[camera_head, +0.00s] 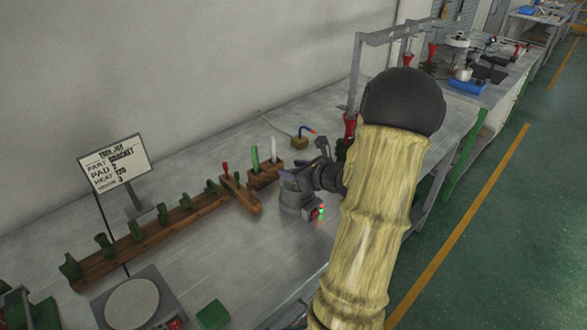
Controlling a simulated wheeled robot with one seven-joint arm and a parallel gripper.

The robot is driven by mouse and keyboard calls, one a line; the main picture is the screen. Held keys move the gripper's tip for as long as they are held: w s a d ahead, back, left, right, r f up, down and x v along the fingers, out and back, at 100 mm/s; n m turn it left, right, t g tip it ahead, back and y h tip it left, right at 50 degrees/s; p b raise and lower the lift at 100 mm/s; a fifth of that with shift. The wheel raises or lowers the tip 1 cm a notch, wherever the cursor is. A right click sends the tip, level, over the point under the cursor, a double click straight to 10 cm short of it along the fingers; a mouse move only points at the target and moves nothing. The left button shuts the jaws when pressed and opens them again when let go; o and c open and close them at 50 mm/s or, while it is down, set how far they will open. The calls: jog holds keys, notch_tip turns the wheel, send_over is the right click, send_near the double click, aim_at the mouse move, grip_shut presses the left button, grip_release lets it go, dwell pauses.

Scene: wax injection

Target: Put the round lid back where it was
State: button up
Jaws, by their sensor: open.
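My gripper (291,180) is in the middle of the bench, partly hidden behind my sleeved arm. It is open, close above or beside a small grey unit (294,208) with red and green lights (320,211). I cannot tell whether they touch. I cannot pick out the round lid for sure; the area around my gripper is small and dark. A pale round disc (131,304) lies flat on a square grey plate unit at the lower left.
A wooden rack (150,243) with several green pieces runs along the bench (235,262). Wooden holders (240,194) with red, green and white tools stand left of my gripper. A sign (114,162), a green block (213,314) and a metal frame (356,75) also stand here. The front middle is clear.

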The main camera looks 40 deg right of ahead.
jog(key=a+v, duration=0.1)
jog(key=v, duration=1)
jog(key=shift+s+d, duration=0.35)
jog(key=shift+d, duration=0.15)
jog(key=s+a+f+n+g, duration=0.1)
jog(key=a+f+n+g, duration=0.1)
jog(key=a+n, duration=0.8)
jog(key=a+f+n+g, duration=0.2)
jog(key=a+n+g, duration=0.3)
jog(key=a+n, duration=0.4)
jog(key=s+a+f+n+g+h, duration=0.1)
jog(key=a+f+n+g, duration=0.1)
jog(key=a+n, duration=0.8)
jog(key=n+g, duration=0.1)
jog(key=n, duration=0.5)
jog(key=shift+s+a+g, duration=0.3)
jog(key=shift+a+g, duration=0.05)
jog(key=shift+g, duration=0.05)
jog(key=shift+c, duration=0.8)
